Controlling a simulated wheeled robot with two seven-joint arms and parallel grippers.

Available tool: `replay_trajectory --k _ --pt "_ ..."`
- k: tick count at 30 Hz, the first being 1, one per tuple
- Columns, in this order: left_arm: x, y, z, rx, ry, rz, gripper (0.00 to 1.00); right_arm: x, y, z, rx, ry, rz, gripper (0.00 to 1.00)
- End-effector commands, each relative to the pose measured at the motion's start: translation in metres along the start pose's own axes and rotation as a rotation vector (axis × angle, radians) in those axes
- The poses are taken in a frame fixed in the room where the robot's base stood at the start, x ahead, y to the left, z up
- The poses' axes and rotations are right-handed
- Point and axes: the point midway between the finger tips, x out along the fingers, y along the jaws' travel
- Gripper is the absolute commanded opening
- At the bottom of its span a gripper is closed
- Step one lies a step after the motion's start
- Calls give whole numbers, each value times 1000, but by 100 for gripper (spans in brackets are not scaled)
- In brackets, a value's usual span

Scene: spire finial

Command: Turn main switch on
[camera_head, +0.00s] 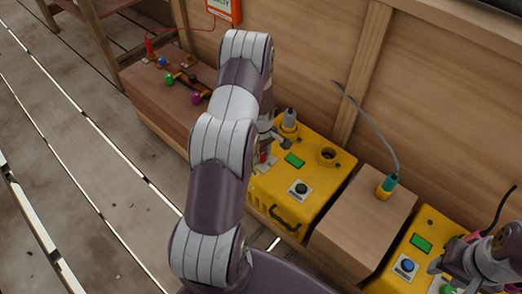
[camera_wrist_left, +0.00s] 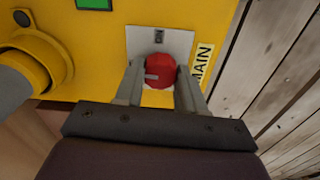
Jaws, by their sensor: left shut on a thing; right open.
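The main switch is a red rotary knob (camera_wrist_left: 160,71) on a pale square plate (camera_wrist_left: 173,40) on a yellow box, beside a label reading MAIN (camera_wrist_left: 202,64) in the left wrist view. My left gripper (camera_wrist_left: 160,82) has its fingers on either side of the knob and is shut on it. In the head view my left arm partly covers the yellow box (camera_head: 313,203), and the left gripper (camera_head: 268,150) shows at the box's left side. My right gripper (camera_head: 452,268) is open at the lower right, near a second yellow box (camera_head: 405,247).
The yellow box has a green screen (camera_head: 294,160), a black button (camera_head: 301,188) and a round socket (camera_head: 327,156). A wooden block (camera_head: 365,215) with a teal plug (camera_head: 386,187) and cable stands between the boxes. A wooden wall rises behind.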

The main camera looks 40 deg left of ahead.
Motion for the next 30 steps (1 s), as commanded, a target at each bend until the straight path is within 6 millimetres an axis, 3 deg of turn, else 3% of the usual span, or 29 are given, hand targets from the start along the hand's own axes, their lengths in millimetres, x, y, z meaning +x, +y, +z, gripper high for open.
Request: replay_trajectory --k 12,30 --pt "-5 -1 1 357 -2 -2 8 -44 0 -5 0 0 0 43" --pt "-3 0 0 927 -1 -1 8 -80 0 -10 0 0 0 43"
